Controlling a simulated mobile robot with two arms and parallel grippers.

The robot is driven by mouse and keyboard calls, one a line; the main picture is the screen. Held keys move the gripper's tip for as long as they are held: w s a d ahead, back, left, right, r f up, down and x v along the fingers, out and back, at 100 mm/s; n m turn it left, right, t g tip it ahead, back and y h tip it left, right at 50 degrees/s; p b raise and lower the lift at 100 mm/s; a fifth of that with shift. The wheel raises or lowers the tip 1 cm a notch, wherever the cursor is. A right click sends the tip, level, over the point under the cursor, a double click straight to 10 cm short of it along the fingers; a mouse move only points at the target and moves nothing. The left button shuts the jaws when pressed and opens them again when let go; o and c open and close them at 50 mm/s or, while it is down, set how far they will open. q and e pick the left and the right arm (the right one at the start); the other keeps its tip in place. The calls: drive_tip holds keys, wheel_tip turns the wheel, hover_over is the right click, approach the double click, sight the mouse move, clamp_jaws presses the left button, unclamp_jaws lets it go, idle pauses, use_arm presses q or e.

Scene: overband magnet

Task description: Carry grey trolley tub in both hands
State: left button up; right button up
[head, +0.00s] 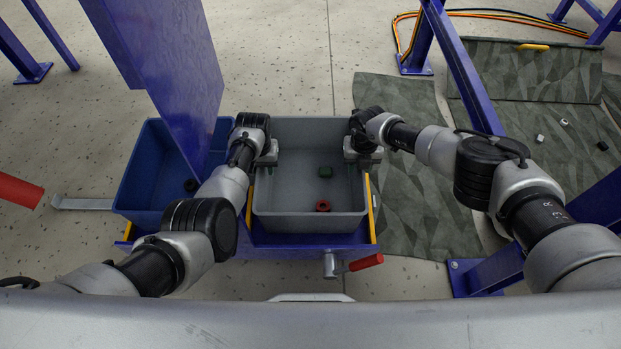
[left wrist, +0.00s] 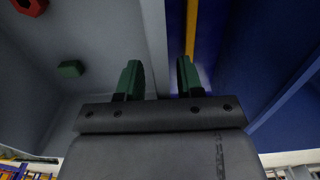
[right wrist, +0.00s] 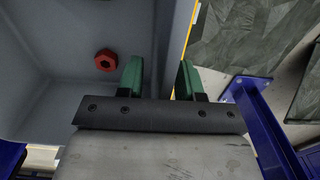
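The grey trolley tub (head: 308,228) sits on the blue trolley, in the middle of the head view. It holds a red ring-like part (head: 322,206) and a small dark green block (head: 325,171). My left gripper (head: 267,162) is at the tub's left wall. In the left wrist view its green fingers (left wrist: 161,78) are apart, one on each side of the wall, with a gap showing. My right gripper (head: 363,163) is at the right wall. In the right wrist view its fingers (right wrist: 161,78) also stand apart on either side of the wall.
A blue tub (head: 143,178) stands left of the grey one, with a blue panel (head: 180,70) above it. The trolley (head: 300,246) has a red-handled lever (head: 366,262) at its front. Blue posts (head: 470,80) and camouflage mats (head: 425,205) lie to the right.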

use_arm(q)
drive_tip(key=shift+f, duration=0.2)
use_arm(e)
drive_tip(key=shift+f, duration=0.2)
use_arm(q)
drive_tip(key=shift+c, duration=0.5)
use_arm(e)
drive_tip(key=shift+c, duration=0.4)
use_arm(q)
clamp_jaws()
use_arm(e)
clamp_jaws()
